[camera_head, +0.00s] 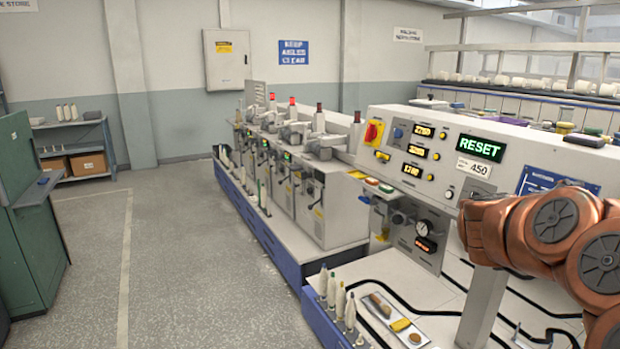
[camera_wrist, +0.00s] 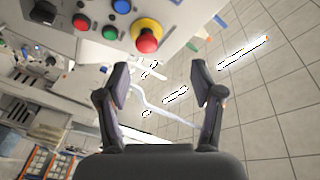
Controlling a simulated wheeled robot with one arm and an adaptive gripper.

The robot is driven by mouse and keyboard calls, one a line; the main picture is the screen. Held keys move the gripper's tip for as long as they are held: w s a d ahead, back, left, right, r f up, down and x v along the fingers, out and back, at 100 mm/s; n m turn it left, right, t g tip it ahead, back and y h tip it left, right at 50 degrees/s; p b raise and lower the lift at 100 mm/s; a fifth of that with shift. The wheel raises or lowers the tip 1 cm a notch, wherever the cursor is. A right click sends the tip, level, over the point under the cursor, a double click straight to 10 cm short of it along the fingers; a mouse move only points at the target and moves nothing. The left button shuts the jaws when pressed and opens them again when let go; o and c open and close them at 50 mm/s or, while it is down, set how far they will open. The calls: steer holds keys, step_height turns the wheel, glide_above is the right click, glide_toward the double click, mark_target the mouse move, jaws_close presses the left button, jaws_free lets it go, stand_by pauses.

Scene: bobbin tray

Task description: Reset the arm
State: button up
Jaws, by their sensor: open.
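My gripper (camera_wrist: 160,100) is open and empty in the wrist view, its two dark fingers spread apart with nothing between them. Beyond the fingertips the wrist view shows a red mushroom button on a yellow base (camera_wrist: 147,38), with green, blue and red buttons beside it on a pale panel. In the head view my copper-coloured arm is folded at the right edge, in front of the machine. The gripper itself is out of the head view. The machine's control panel (camera_head: 385,122) carries a lit green RESET display (camera_head: 481,145).
A tray (camera_head: 395,322) with small brown and yellow pieces lies on the machine's pale deck, near several upright bobbins (camera_head: 341,300). A row of spinning units (camera_head: 325,205) runs back along the wall. A green cabinet (camera_head: 28,200) stands left. The grey floor between is clear.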

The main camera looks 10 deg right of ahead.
steer(key=w+a+r+n+t+y, duration=0.1)
steer(key=w+a+n+t+y, duration=0.3)
steer(key=w+a+n+t, duration=0.45)
steer(key=w+a+r+n+t+y, duration=0.1)
steer(key=w+a+n+t+y, duration=0.4)
steer(key=a, duration=0.7)
steer(key=s+a+f+n+g+y, duration=0.1)
steer(key=a+f+n+y, duration=0.35)
steer(key=a, duration=0.55)
steer(key=s+a+f+n+g+y, duration=0.1)
steer(key=a+f+n+y, duration=0.3)
steer(key=a, duration=0.6)
steer(key=s+a+f+n+g+y, duration=0.2)
steer(key=s+a+f+g, duration=0.15)
steer(key=s+f, duration=0.35)
steer(key=s+a+f+n+g+y, duration=0.1)
steer(key=s+a+f+n+g, duration=0.25)
steer(key=s, duration=0.55)
steer(key=s+d+f+g, duration=0.1)
steer(key=s+f+g, duration=0.1)
steer(key=s, duration=0.5)
steer(key=s+d+f+g+h, duration=0.1)
steer(key=s+d+f+g, duration=0.1)
steer(key=s, duration=0.6)
steer(key=s+d+f+g+h, duration=0.1)
steer(key=s+f+g, duration=0.3)
steer(key=s, duration=0.4)
steer(key=shift+s+d+f, duration=0.15)
steer(key=shift+d, duration=0.15)
steer(key=shift+h, duration=0.25)
